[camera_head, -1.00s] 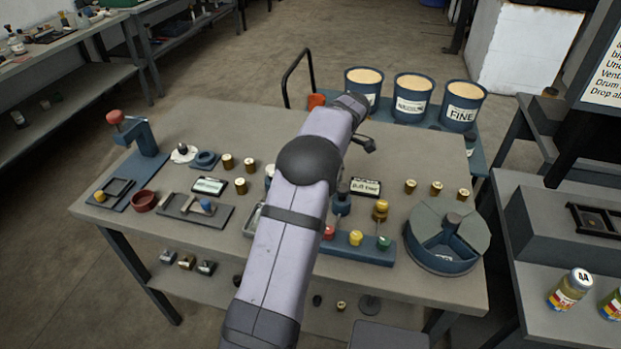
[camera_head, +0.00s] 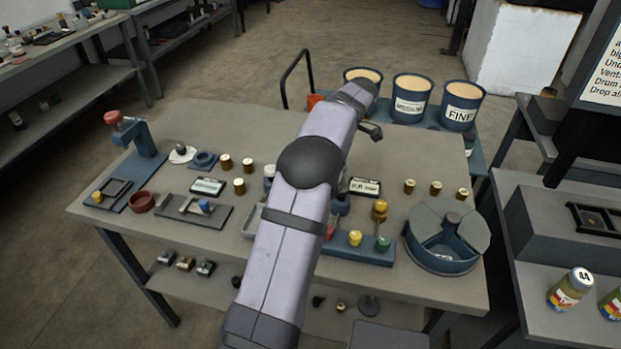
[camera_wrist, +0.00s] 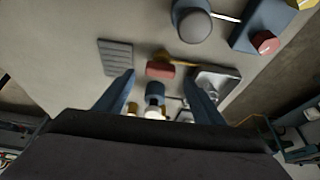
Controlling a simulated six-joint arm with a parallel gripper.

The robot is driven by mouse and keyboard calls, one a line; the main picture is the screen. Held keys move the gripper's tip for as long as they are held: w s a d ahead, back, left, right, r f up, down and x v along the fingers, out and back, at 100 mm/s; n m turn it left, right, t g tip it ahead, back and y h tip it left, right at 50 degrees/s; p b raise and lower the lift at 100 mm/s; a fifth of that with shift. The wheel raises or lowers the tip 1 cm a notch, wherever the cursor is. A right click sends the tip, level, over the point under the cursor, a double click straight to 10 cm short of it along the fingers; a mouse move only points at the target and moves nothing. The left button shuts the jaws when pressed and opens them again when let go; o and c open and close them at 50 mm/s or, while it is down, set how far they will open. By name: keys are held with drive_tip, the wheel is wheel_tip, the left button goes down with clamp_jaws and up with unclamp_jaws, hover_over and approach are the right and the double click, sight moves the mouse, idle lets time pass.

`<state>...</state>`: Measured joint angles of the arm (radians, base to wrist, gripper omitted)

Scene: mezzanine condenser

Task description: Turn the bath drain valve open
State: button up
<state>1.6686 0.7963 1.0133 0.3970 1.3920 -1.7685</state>
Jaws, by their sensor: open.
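I cannot tell for certain which fitting is the bath drain valve. In the head view, a blue block (camera_head: 345,250) carries red, yellow (camera_head: 355,237) and green (camera_head: 383,243) knobs, partly behind my arm. A pale tray (camera_head: 251,222) beside my arm is also partly hidden. In the wrist view my gripper (camera_wrist: 158,74) is open and points down at the bench. Beyond and between its fingers are a red block (camera_wrist: 160,69), a yellow strip (camera_wrist: 179,61) and a blue cylinder with a white end (camera_wrist: 155,95). A metal tray (camera_wrist: 226,76) lies by the right finger.
A round blue compartment bin (camera_head: 440,262) stands at the bench's right. A red-topped blue stand (camera_head: 143,150) is at the left. Three labelled tubs (camera_head: 411,103) stand behind. In the wrist view a round grey knob (camera_wrist: 192,24) and ridged pad (camera_wrist: 117,58) lie beyond the fingers.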

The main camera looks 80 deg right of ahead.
drive_tip(key=shift+v, duration=1.85)
drive_tip(key=w+a+g+y, duration=0.1)
drive_tip(key=w+a, duration=0.4)
drive_tip(key=w, duration=0.3)
drive_tip(key=w+a, duration=0.4)
drive_tip(key=w, duration=0.5)
drive_tip(key=w+a+f+g+p, duration=0.1)
drive_tip(key=w+a+f+g, duration=0.1)
drive_tip(key=w+a, duration=0.9)
drive_tip(key=s+a+f+g, duration=0.1)
drive_tip(key=s+a+f, duration=0.1)
drive_tip(key=a, duration=1.2)
drive_tip(key=s+a+f, duration=0.1)
drive_tip(key=a+f, duration=0.1)
drive_tip(key=a, duration=1.2)
drive_tip(key=s+a+f+h+p, duration=0.1)
drive_tip(key=s+a+f, duration=0.1)
drive_tip(key=s+a, duration=0.35)
wheel_tip(320, 180, down, 31)
drive_tip(key=b, duration=3)
drive_tip(key=shift+s, duration=0.2)
